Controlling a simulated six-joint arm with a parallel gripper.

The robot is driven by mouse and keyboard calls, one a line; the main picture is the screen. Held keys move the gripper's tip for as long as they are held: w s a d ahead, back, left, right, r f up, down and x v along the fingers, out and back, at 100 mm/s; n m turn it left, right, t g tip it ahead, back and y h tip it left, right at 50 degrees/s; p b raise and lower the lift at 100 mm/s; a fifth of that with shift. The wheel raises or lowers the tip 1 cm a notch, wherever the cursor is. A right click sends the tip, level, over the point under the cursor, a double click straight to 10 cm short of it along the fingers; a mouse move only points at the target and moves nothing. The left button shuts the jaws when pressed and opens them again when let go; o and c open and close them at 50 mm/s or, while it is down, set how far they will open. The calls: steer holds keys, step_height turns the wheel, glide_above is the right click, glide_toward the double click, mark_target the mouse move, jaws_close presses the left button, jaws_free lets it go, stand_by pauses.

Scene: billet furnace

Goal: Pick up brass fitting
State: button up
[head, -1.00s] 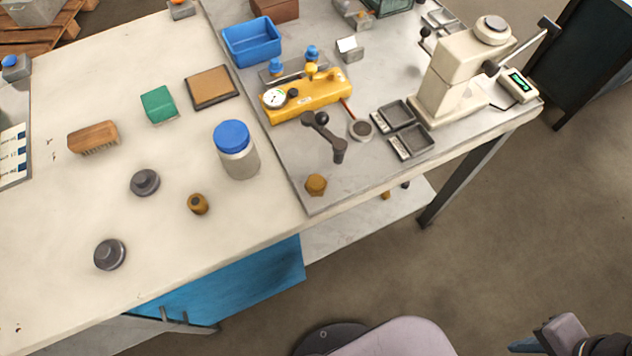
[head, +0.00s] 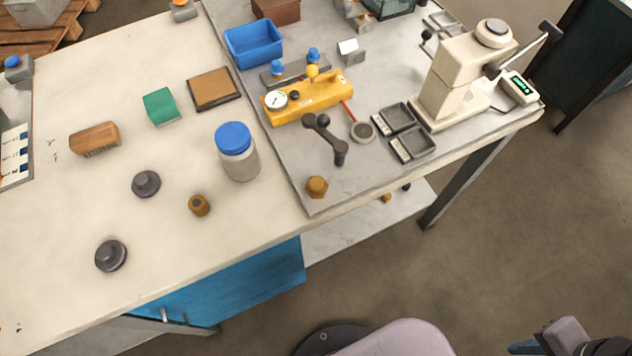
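Two small brass-coloured pieces are in the head view, and I cannot tell for sure which one is the fitting. A short brass cylinder (head: 199,205) with a dark hole in its top stands on the cream bench, left of the blue-lidded jar. A brass hexagonal piece (head: 317,187) sits near the front left corner of the grey metal plate. Nothing covers either piece. My gripper's fingers do not show; only parts of my own arm seem to show along the bottom right edge, far from both pieces.
The blue-lidded jar (head: 237,152) and two dark knobbed discs (head: 146,184) stand around the cylinder. A dark crank handle (head: 325,138) lies behind the hexagonal piece, near a yellow gauge block (head: 305,97). The cream bench's front (head: 200,250) is clear.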

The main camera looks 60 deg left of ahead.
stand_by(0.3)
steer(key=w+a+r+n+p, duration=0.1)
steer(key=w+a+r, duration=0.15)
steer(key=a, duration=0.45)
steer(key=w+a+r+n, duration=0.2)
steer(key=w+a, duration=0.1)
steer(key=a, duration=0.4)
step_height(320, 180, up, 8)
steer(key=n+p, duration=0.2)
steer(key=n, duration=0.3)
glide_above(317, 182)
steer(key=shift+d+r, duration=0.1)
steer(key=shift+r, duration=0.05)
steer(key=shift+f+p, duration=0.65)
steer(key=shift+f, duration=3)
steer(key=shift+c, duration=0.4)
